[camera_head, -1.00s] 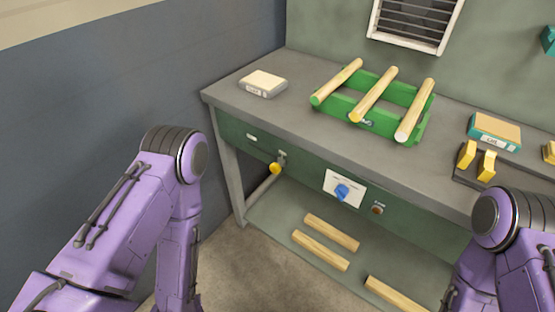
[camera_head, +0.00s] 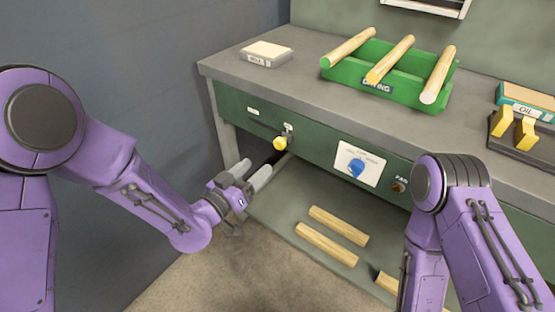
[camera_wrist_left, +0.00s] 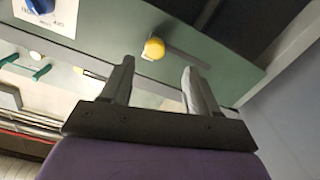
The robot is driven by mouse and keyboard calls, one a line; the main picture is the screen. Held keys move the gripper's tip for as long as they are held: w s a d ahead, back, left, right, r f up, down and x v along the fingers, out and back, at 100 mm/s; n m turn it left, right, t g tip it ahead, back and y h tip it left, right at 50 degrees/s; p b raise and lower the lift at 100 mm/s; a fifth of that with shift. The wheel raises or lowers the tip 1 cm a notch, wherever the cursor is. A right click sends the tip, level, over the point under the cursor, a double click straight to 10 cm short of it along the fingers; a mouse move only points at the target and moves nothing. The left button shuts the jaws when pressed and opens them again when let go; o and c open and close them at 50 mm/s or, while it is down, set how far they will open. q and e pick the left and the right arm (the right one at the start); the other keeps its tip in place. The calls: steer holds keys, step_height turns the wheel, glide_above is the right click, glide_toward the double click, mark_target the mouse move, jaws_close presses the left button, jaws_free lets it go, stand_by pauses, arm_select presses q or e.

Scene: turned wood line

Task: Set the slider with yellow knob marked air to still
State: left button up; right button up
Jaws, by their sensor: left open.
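The same panel carries a blue dial (camera_head: 356,167) on a white plate and a round brown button (camera_head: 398,186). A green rack (camera_head: 400,85) with wooden rods stands on the bench. Wooden sticks (camera_head: 326,244) lie on the lower shelf. A grey wall is at the left.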

mark_target(278, 147)
arm_select(q)
steer(key=x, duration=0.7)
steer(key=r+p+x, duration=0.1)
steer(key=x, duration=0.2)
steer(key=shift+w+d, duration=0.15)
steer(key=shift+d, duration=0.25)
jaws_close()
